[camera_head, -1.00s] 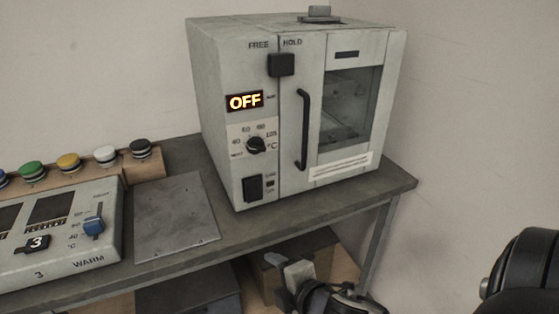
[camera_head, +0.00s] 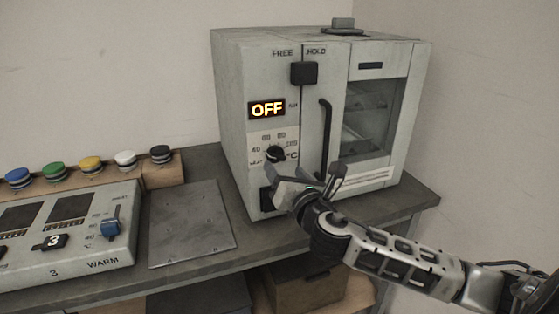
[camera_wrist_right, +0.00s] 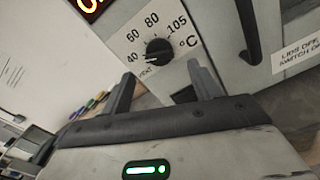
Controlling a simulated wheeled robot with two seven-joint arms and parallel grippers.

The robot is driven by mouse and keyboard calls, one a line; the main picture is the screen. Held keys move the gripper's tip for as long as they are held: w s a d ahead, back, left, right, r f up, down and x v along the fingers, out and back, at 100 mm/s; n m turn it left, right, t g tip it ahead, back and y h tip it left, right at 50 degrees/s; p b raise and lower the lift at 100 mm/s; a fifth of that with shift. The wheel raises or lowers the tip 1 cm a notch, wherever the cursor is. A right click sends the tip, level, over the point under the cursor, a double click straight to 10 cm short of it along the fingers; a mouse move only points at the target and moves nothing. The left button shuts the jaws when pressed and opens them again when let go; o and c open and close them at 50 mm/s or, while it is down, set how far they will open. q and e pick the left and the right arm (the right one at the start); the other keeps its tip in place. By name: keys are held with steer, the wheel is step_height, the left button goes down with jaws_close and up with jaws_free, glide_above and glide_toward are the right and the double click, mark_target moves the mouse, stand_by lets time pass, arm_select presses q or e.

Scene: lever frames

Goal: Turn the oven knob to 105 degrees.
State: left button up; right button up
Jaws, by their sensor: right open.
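The oven (camera_head: 232,120) is a pale grey box on the bench, with its display (camera_head: 267,109) reading OFF. Its black round knob (camera_head: 274,153) sits below the display on a dial plate marked 40, 60, 80 and 105. The knob also shows in the right wrist view (camera_wrist_right: 158,52), its white mark toward the lower left, near the VENT and 40 end. My right gripper (camera_head: 305,178) is in front of the oven, just below the knob. In the right wrist view its two fingers (camera_wrist_right: 163,82) are apart and empty, with the knob beyond and between them. My left gripper is not in view.
The oven's vertical door handle (camera_head: 325,140) stands right of the knob, and a black switch (camera_head: 266,199) is below it. A metal plate (camera_head: 190,225), a WARM control box (camera_head: 85,255) and several coloured caps lie to the left. Boxes sit under the bench.

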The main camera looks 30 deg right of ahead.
mark_target(277, 160)
steer(key=shift+x, duration=2.35)
steer(key=c, duration=1)
